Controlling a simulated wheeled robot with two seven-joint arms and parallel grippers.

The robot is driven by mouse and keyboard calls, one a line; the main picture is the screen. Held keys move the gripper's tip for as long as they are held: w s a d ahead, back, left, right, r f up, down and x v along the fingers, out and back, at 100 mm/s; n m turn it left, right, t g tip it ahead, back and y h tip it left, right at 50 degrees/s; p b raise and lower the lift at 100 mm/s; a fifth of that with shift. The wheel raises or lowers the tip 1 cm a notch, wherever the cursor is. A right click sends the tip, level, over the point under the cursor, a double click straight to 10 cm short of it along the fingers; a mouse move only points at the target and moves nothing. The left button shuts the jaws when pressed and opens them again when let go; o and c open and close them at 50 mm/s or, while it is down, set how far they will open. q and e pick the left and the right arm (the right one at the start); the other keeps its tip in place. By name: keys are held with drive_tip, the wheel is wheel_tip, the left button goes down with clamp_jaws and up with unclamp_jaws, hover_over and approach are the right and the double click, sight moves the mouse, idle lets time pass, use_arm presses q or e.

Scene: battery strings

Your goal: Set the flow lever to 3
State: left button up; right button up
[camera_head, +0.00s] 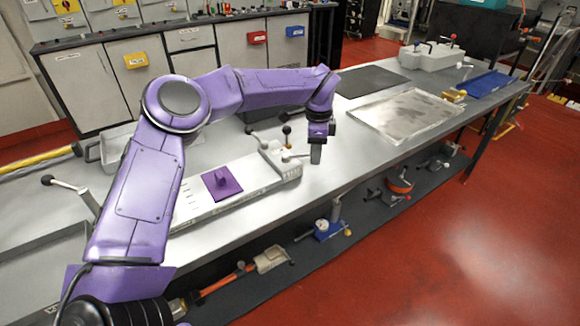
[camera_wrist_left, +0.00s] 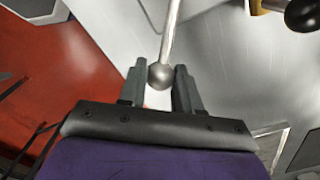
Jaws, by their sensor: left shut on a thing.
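My left gripper (camera_head: 316,152) is at the right end of a long pale fixture (camera_head: 255,178) on the bench. In the left wrist view, a thin metal lever (camera_wrist_left: 169,35) ends in a grey ball (camera_wrist_left: 160,76) between the fingertips of my left gripper (camera_wrist_left: 161,85), which is shut on it. In the head view, the lever (camera_head: 293,157) shows as a short rod running from the fixture toward the fingers. The fingers hide its tip there. I cannot read a number scale by the lever. My right gripper is not in view.
A purple plate with a knob (camera_head: 221,184) lies on the fixture. A black-balled lever (camera_head: 286,131) stands close behind the gripper; a dark ball knob (camera_wrist_left: 303,14) shows in the wrist view. A metal tray (camera_head: 408,113) and black mat (camera_head: 370,80) lie to the right.

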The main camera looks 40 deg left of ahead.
use_arm(q)
drive_tip(key=shift+f, duration=0.15)
drive_tip(key=shift+w+a+n, duration=0.15)
drive_tip(key=shift+n, duration=0.15)
drive_tip(key=o, duration=1)
wheel_tip(320, 180, up, 7)
drive_tip(key=p, duration=0.4)
drive_tip(key=shift+r, duration=0.2)
drive_tip(key=shift+f, duration=0.1)
